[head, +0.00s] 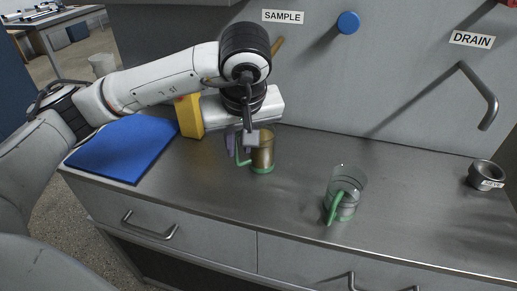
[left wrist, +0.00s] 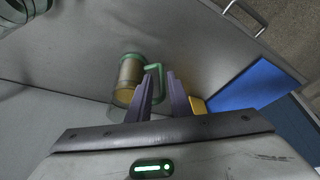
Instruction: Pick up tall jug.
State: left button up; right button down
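A tall jug (head: 263,152) with a green base, a green handle and amber-brown contents stands upright on the grey worktop. It also shows in the left wrist view (left wrist: 130,76). My left gripper (head: 241,145) is at the jug's handle side, its purple fingers pointing down. In the left wrist view the two fingers (left wrist: 163,76) are apart, with the green handle at or between their tips; I cannot tell if they touch it. A second, clear jug (head: 347,186) with a green handle stands to the right. My right gripper is not in view.
A blue mat (head: 122,148) lies on the left of the worktop (head: 300,200), with a yellow block (head: 190,117) beside it. A small metal cup (head: 486,174) stands at the far right. A grey panel with a blue knob (head: 348,22) and a drain handle (head: 485,95) rises behind.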

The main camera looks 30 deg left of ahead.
aim_at(237, 154)
pick_arm(q)
jog(key=x, duration=0.5)
jog(key=shift+a, duration=0.2)
jog(key=shift+c, duration=0.5)
jog(key=shift+w+r, duration=0.1)
grip_shut()
